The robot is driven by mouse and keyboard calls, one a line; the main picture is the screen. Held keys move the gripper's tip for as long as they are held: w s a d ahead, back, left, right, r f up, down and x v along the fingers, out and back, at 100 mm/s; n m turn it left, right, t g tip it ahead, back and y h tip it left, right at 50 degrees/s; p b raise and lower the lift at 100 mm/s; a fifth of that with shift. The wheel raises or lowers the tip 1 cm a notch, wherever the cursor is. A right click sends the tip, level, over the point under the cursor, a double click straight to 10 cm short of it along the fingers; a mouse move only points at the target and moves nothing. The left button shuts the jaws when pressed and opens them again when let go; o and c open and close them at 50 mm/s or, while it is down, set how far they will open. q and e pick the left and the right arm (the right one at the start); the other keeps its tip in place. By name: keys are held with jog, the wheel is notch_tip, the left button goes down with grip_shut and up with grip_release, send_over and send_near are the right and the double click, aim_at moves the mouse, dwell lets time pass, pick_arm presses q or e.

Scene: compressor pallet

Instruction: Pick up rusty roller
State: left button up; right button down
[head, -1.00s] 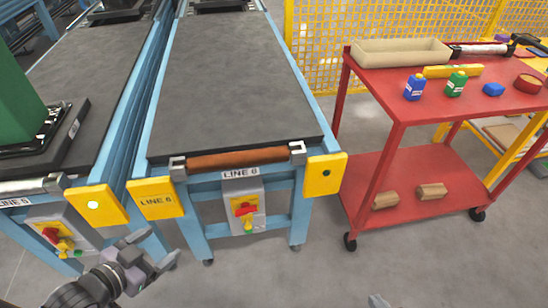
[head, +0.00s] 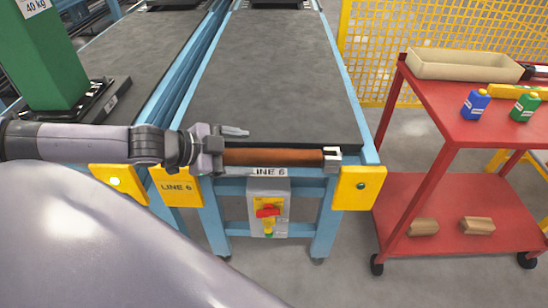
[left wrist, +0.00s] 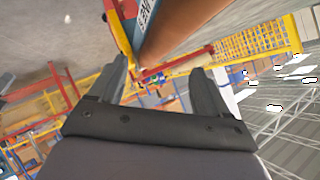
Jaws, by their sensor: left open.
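The rusty roller (head: 275,157) is a brown-orange bar lying across the front end of the middle conveyor, labelled LINE 6. Its right end sits in a metal bracket (head: 332,158); its left end is hidden behind my left gripper. My left gripper (head: 236,141) is at the roller's left end, fingers pointing right. In the left wrist view the roller (left wrist: 185,32) runs from the top toward the space between the two open fingers (left wrist: 158,92). The fingers are apart and nothing is held between them. My right gripper is not in view.
A red cart (head: 440,105) at the right carries a beige tray (head: 465,65), a blue bottle (head: 475,103) and a green bottle (head: 524,107). A control box (head: 268,206) hangs below the roller. A green column (head: 50,60) stands on the left conveyor. The conveyor belt (head: 285,75) is clear.

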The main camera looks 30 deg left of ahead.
aim_at(263, 155)
pick_arm(q)
jog(key=shift+b+x, duration=0.7)
jog(key=shift+x, duration=0.05)
jog(key=shift+f, duration=0.1)
jog(key=shift+b+x, duration=0.4)
jog(key=shift+x, duration=2.15)
jog(key=shift+f, duration=0.1)
jog(key=c, duration=1.2)
grip_shut()
